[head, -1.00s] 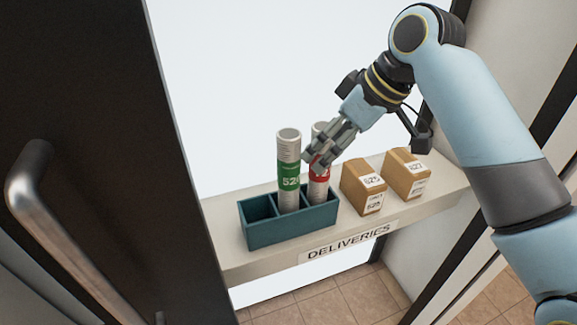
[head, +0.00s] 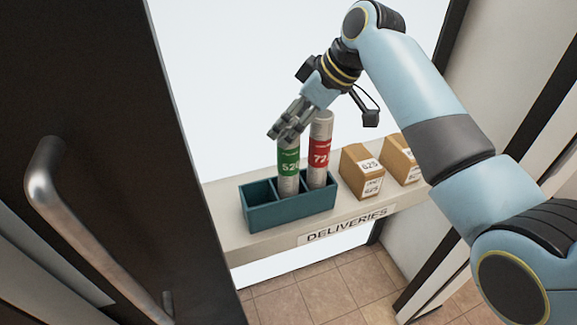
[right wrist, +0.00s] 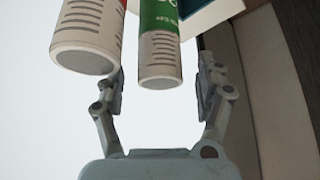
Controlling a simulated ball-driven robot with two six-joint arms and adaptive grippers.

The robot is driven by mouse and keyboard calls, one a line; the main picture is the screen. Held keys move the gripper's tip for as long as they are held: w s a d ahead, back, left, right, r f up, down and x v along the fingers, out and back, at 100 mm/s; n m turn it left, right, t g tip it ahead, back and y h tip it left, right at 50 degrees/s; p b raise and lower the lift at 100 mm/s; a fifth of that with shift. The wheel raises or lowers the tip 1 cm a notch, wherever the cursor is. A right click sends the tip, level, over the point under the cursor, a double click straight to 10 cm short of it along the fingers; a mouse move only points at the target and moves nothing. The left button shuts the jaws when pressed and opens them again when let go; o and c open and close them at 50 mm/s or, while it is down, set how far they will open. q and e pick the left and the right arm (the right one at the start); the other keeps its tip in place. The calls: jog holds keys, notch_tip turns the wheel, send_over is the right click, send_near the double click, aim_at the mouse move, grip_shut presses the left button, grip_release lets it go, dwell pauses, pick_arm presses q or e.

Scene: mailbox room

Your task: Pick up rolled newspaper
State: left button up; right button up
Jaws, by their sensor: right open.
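Two rolled newspapers stand upright in a teal divided box (head: 262,217) on the shelf. One has a green band (head: 288,170) and one has a red band (head: 321,152). My right gripper (head: 280,135) is open at the top of the green-banded roll and hides its upper end in the head view. In the right wrist view, the green-banded roll's end (right wrist: 160,72) lies between the open fingers (right wrist: 163,90), and the red-banded roll's end (right wrist: 85,55) is outside the left finger. My left gripper is not in view.
Two brown parcels, a nearer one (head: 360,170) and a farther one (head: 398,158), stand right of the box on the shelf, which has a DELIVERIES label (head: 346,226). A dark door with a metal handle (head: 45,190) fills the left. The box's left compartment is empty.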

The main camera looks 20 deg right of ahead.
jog(key=shift+x, duration=0.75)
grip_shut()
